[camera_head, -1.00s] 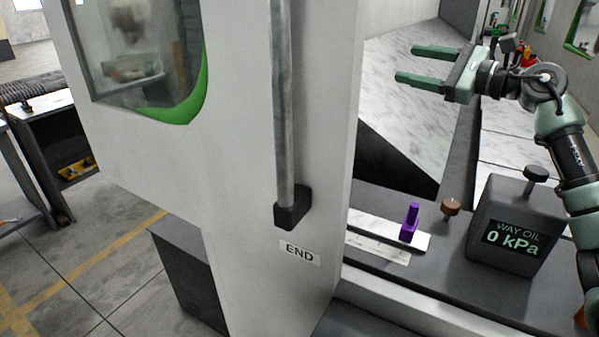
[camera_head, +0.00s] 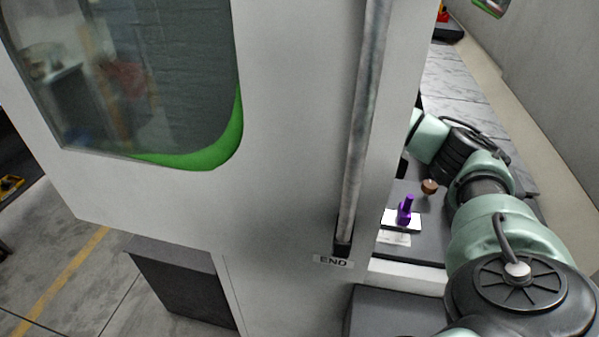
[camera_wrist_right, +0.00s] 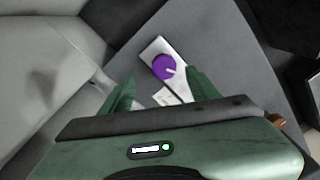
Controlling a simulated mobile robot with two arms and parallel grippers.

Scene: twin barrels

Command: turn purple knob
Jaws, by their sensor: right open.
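The purple knob (camera_head: 405,210) stands upright on a white plate (camera_head: 390,218) on the dark ledge, right of the machine door's lower corner in the head view. In the right wrist view the purple knob (camera_wrist_right: 164,67) is seen from above as a round top with a pale line, on the white plate (camera_wrist_right: 152,48). My right gripper (camera_wrist_right: 160,85) is open, its two green fingers apart with the knob showing between and beyond their tips. It does not appear to touch the knob. The right gripper is hidden in the head view; my left gripper is not in view.
A brown knob (camera_head: 429,187) stands behind the purple one. The machine door (camera_head: 285,130) with its vertical handle bar (camera_head: 365,120) and an END label (camera_head: 333,261) stands close to the left. My right arm fills the right side and hides the gauge box.

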